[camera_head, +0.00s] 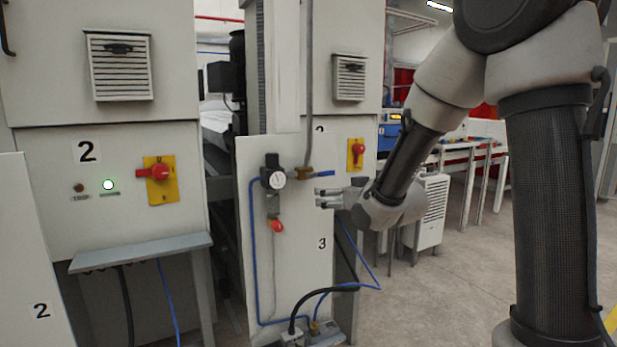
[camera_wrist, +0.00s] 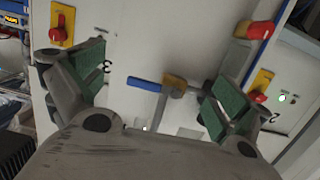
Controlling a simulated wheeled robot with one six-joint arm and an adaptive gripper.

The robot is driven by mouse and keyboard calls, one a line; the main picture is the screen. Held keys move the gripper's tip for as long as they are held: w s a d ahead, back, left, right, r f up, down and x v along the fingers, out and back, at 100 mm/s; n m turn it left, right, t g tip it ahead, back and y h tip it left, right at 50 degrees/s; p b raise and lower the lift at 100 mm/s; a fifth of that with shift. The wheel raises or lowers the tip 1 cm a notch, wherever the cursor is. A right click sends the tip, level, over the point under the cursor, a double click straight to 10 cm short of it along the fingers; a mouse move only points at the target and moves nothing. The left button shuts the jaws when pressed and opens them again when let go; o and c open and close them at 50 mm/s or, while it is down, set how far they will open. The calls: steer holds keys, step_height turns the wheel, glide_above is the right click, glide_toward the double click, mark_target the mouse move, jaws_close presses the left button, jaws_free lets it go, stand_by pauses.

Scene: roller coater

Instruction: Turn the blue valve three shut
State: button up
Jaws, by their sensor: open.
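The valve on panel 3 has a brass body (camera_head: 305,174) at the foot of a vertical pipe. Its blue lever (camera_head: 323,173) points right, level, across the vertical pipe's line. In the wrist view the blue lever (camera_wrist: 143,84) and the brass body (camera_wrist: 173,85) show between the fingers, with the lever pointing left. My gripper (camera_head: 320,197) is open and empty, just below and right of the lever in the head view. In the wrist view my gripper (camera_wrist: 158,88) has its green-padded fingers either side of the valve, with no clear contact.
A pressure gauge (camera_head: 277,179) and a red knob (camera_head: 277,226) sit left of the valve on panel 3 (camera_head: 290,270). A red switch (camera_head: 358,150) on yellow is behind at the right. Blue and black hoses hang below. Open floor (camera_head: 440,290) lies to the right.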

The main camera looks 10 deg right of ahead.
mark_target(322, 172)
steer(key=w+a+r, duration=0.1)
steer(key=w, duration=0.1)
steer(key=w+a+r+t, duration=0.1)
steer(key=w+r, duration=0.1)
steer(key=w, duration=0.1)
steer(key=w+a+r+t+y, duration=0.1)
steer(key=w, duration=0.1)
steer(key=shift+w+r, duration=0.2)
steer(key=shift+w, duration=0.15)
steer(key=c, duration=1.3)
